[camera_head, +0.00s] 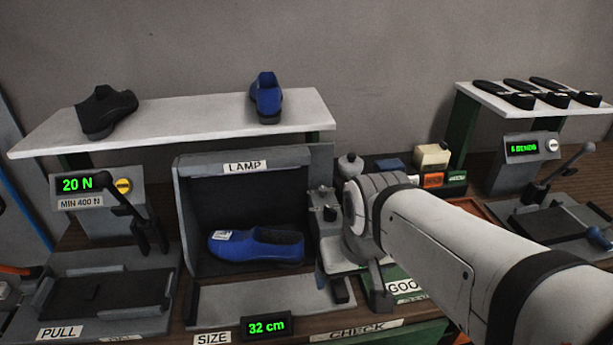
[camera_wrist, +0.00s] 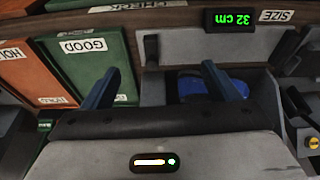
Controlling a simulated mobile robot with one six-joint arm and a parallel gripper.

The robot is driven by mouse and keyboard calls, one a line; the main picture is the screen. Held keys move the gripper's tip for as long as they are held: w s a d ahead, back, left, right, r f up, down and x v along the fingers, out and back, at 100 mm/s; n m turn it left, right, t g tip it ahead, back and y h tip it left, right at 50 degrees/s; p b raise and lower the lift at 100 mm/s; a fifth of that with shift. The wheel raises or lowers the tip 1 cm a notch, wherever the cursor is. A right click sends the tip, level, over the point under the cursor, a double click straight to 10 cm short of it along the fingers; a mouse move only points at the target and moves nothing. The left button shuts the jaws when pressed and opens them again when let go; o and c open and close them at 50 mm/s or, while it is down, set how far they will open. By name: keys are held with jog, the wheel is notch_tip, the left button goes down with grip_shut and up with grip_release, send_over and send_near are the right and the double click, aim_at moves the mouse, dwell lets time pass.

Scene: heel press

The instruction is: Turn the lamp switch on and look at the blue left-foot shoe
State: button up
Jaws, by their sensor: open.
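The grey lamp box (camera_head: 184,215), labelled LAMP, stands mid-bench; its inside looks dark. A blue shoe (camera_head: 262,247) with a white tag lies in it, toe to the right. It shows partly in the wrist view (camera_wrist: 197,88), behind a finger. A second blue shoe (camera_head: 266,97) stands on the shelf above. I cannot tell which foot either is for. A small grey fixture (camera_head: 323,204) sits at the box's right side; whether it is the lamp switch is unclear. My gripper (camera_head: 360,290) is open and empty, pointing down right of the box; its fingers show in the wrist view (camera_wrist: 161,86).
A black shoe (camera_head: 105,112) stands on the white shelf (camera_head: 185,130). A display (camera_head: 266,326) reads 32 cm by the SIZE label. The pull tester (camera_head: 87,187) reads 20 N, left. Green GOOD (camera_wrist: 85,75) and orange (camera_wrist: 30,70) bins lie beside my gripper. A bending station (camera_head: 533,148) stands right.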

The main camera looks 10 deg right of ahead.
aim_at(330, 208)
jog(key=w+r+n+p, duration=0.1)
jog(key=w, duration=0.3)
jog(key=w+r+g+p, duration=0.1)
jog(key=w+r, duration=0.1)
jog(key=w, duration=0.2)
jog(key=w+d+r+n+p, duration=0.1)
jog(key=w, duration=0.3)
jog(key=shift+d+r+n, duration=0.1)
jog(key=shift+r+n, duration=0.05)
jog(key=shift+n, duration=0.15)
jog(key=c, duration=0.7)
jog(key=w+n+p, duration=0.1)
jog(key=w, duration=0.2)
jog(key=w+d+f+n+g+p, duration=0.1)
jog(key=w, duration=0.3)
jog(key=w+p, duration=0.1)
jog(key=w, duration=0.3)
jog(key=shift+w+d+f+n+g, duration=0.2)
jog(key=shift+d+f+n+g, duration=0.05)
jog(key=shift+d+n+g, duration=0.15)
jog(key=c, duration=0.3)
jog(key=shift+w+d+f, duration=0.1)
jog(key=shift+w+f, duration=0.3)
jog(key=shift+w, duration=0.1)
notch_tip(330, 208, down, 8)
jog(key=shift+r+p, duration=0.2)
jog(key=shift+p, duration=0.75)
jog(key=shift+c, duration=0.4)
grip_shut()
